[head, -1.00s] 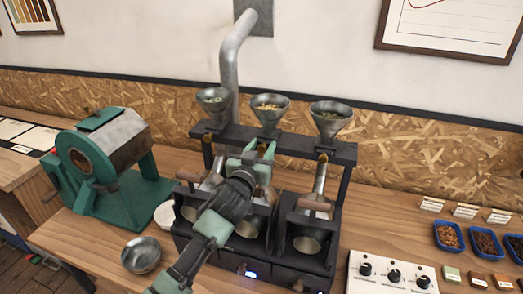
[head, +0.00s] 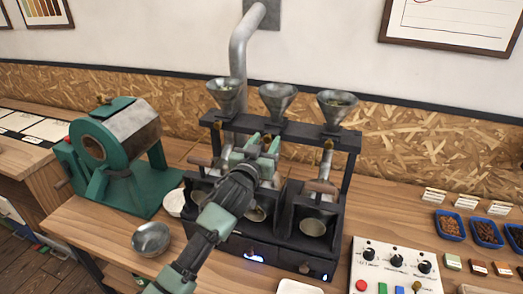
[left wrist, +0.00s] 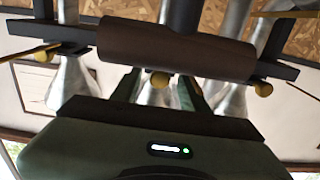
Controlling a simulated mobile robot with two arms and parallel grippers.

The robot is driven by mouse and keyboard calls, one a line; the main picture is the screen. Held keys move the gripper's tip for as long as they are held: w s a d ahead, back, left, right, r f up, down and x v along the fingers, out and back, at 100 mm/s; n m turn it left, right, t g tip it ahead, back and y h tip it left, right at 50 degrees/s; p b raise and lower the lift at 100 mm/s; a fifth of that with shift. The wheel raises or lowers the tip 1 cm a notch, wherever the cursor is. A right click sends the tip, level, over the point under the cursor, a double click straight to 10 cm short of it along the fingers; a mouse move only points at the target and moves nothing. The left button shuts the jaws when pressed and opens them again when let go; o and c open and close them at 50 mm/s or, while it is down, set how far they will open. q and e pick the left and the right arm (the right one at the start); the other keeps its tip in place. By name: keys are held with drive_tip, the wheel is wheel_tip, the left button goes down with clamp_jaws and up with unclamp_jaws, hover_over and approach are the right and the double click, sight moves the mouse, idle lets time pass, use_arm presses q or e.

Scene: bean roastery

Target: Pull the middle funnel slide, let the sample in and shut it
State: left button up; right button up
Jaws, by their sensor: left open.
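The three-barrel sample roaster (head: 262,250) carries three metal funnels on a dark crossbar. The middle funnel (head: 277,100) shows no beans inside that I can make out. Below it, its slide's brass knob (head: 266,139) sits by the fingers of my left gripper (head: 258,147). In the left wrist view, which is upside down, the brass knob (left wrist: 160,79) lies between the two green fingers of my open left gripper (left wrist: 158,92). I cannot tell how far the slide is out. My right gripper is not in view.
The left funnel (head: 226,96) and right funnel (head: 336,108) stand close on both sides. A wooden handle (left wrist: 175,48) crosses the left wrist view. A green drum roaster (head: 120,150) and metal bowl (head: 151,239) stand left; a control panel (head: 397,268) is at right.

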use_arm(q)
drive_tip(key=b+v, duration=0.1)
drive_tip(key=v, duration=0.5)
drive_tip(key=shift+s+f+b, duration=0.1)
drive_tip(key=shift+s+b, duration=0.15)
drive_tip(key=shift+b, duration=0.1)
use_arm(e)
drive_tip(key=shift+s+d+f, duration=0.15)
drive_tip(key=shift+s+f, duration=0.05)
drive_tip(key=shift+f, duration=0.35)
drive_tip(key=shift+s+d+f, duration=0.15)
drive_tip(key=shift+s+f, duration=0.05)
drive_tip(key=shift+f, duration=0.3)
